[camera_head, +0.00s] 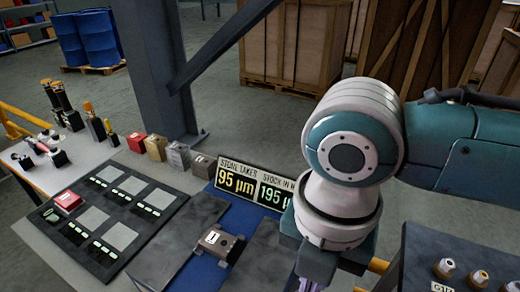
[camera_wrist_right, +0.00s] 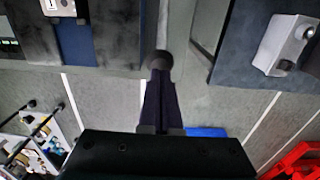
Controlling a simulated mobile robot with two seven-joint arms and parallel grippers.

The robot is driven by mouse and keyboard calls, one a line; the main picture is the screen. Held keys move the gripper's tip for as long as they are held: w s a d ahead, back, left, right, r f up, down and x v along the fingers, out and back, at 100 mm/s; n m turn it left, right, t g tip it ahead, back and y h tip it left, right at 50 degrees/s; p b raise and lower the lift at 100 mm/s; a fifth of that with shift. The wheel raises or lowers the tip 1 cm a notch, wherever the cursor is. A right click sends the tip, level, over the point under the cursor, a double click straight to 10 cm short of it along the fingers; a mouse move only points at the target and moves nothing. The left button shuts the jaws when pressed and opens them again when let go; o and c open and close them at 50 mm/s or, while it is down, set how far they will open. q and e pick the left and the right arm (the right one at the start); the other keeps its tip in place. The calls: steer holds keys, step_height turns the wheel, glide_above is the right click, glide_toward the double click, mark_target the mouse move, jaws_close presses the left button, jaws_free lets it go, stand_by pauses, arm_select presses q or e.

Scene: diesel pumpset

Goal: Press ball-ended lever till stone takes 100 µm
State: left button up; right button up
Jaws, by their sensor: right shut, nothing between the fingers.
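The display board (camera_head: 254,185) in the head view reads "STONE TAKES 95 µm" in yellow and "195 µm" in green under a partly hidden "STOCK IN" heading. My right gripper (camera_wrist_right: 160,82) is shut and empty, pointing away from the wrist camera. A dark round ball end (camera_wrist_right: 161,62) shows right at its fingertips; whether they touch it I cannot tell. The rest of the lever is hidden. In the head view my right arm hides the lever. A grey block marked 1 (camera_head: 218,243) sits on the blue strip between dark plates. My left gripper is not in view.
A dark tray with grey squares (camera_head: 102,218) and a red block (camera_head: 67,200) lie on the left bench. Several small blocks, including a beige one (camera_head: 155,147), line its back. A dark panel with knobs (camera_head: 460,262) stands at right.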

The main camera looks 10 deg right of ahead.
steer(key=o, duration=0.4)
steer(key=shift+c, duration=0.2)
steer(key=shift+f+b, duration=1.25)
steer(key=shift+f, duration=0.65)
step_height(320, 180, down, 6)
steer(key=s+a+b, duration=0.1)
steer(key=s+b, duration=0.1)
steer(key=b, duration=0.1)
steer(key=shift+s+a+r, duration=0.15)
steer(key=shift+a, duration=0.15)
steer(key=r+p, duration=0.4)
steer(key=w+d+r+p, duration=0.1)
steer(key=r+p, duration=0.3)
steer(key=w+r+p, duration=0.1)
steer(key=r+p, duration=0.3)
steer(key=shift+w+d+r, duration=0.2)
steer(key=shift+d+r, duration=0.1)
steer(key=shift+r, duration=0.1)
steer(key=shift+f, duration=0.1)
